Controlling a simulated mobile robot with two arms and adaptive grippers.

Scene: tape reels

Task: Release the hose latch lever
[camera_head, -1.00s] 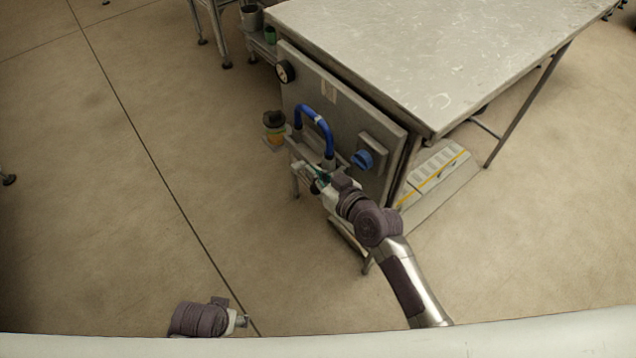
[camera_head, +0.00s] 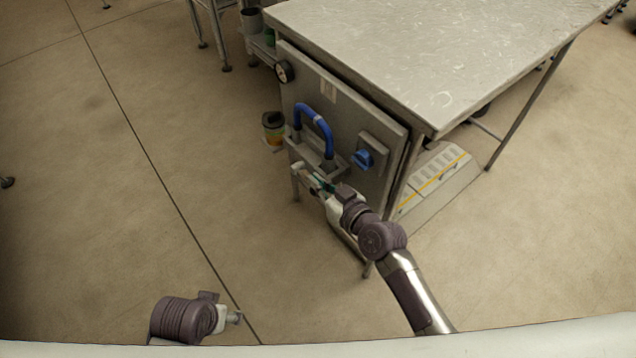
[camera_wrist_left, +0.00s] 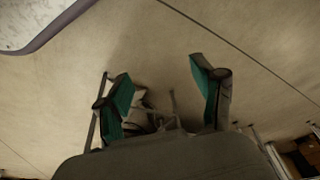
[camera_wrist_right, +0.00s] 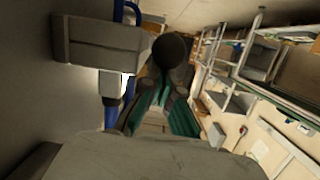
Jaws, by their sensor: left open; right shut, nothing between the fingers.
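A blue hose (camera_head: 318,122) loops up from the front of a grey panel (camera_head: 345,105) under the worktable. A blue knob (camera_head: 363,159) sits right of it on the panel. My right gripper (camera_head: 316,180) is shut and empty, in front of and below the hose loop. In the right wrist view its teal-padded fingers (camera_wrist_right: 160,95) come together, with a dark round knob (camera_wrist_right: 172,50) just beyond the tips. I cannot tell whether they touch, or whether this is the latch lever's end. My left gripper (camera_wrist_left: 165,85) is open and empty, over bare floor, away from the panel.
The metal worktable (camera_head: 430,50) extends right above the panel. A round gauge (camera_head: 284,71) is at the panel's upper left. A dark-topped cup (camera_head: 273,125) stands on a small ledge left of the hose. A stepped grey unit (camera_head: 435,175) lies under the table.

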